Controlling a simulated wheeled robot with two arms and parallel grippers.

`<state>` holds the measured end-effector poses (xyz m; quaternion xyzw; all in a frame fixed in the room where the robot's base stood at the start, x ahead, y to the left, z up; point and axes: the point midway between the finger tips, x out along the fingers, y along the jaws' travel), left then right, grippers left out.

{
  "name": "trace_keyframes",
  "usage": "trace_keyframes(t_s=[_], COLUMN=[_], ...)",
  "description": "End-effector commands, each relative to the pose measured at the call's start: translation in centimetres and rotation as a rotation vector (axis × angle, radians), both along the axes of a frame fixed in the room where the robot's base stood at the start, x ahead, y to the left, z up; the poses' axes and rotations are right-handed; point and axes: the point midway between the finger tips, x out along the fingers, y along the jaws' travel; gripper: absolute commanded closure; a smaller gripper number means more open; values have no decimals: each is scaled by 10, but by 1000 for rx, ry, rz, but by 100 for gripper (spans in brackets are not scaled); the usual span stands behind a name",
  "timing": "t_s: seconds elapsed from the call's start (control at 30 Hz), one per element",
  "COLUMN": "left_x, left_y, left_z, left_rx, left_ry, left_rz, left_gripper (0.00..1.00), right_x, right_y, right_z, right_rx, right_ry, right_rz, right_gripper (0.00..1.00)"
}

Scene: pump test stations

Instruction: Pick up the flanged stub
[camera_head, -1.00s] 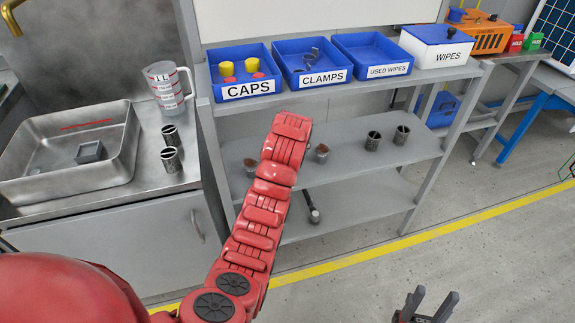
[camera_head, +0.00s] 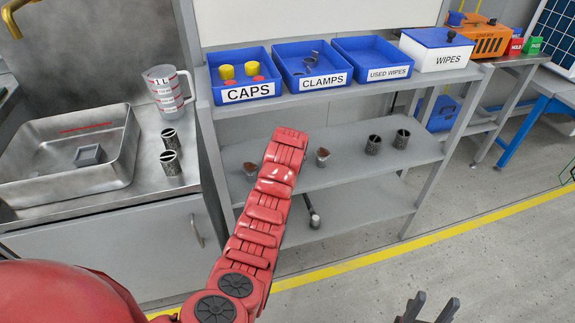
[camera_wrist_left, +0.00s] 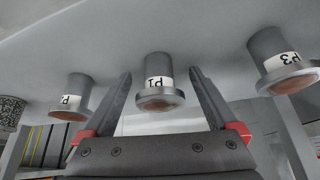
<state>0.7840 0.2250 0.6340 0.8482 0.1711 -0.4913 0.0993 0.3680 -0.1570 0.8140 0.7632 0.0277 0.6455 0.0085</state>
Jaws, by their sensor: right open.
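In the left wrist view, a grey flanged stub (camera_wrist_left: 157,78), its label reading P1 upside down, shows between my left gripper's fingers (camera_wrist_left: 160,73). The fingers are open, with a visible gap on each side of it. Similar stubs stand to its left (camera_wrist_left: 73,95) and right, the right one labelled P3 (camera_wrist_left: 280,62). In the head view, two brown-topped stubs (camera_head: 250,168) (camera_head: 322,157) show on the middle shelf; the middle stub and my left gripper are hidden behind my red arm. My right gripper (camera_head: 432,300) is open and empty at the bottom edge.
Two dark mesh cylinders (camera_head: 373,145) (camera_head: 402,139) stand on the middle shelf (camera_head: 345,174) to the right. Blue bins for caps (camera_head: 250,92), clamps (camera_head: 325,79) and used wipes (camera_head: 388,72) sit above. A steel tray (camera_head: 105,178) and measuring jug (camera_head: 166,95) are at left.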

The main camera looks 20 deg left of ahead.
Motion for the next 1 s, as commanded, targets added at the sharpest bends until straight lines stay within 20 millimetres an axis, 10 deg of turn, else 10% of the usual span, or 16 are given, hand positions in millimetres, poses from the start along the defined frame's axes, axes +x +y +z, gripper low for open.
trace_keyframes(t_s=[0.5, 1.0], left_x=[0, 1], left_y=[0, 0], left_z=[0, 17], left_rx=[0, 0], left_ry=[0, -5], left_rz=[0, 0], left_gripper=[100, 100], right_x=[0, 0], right_y=[0, 0], right_z=[0, 2], right_rx=[0, 0], right_ry=[0, 0], right_rz=[0, 0], right_gripper=[50, 50])
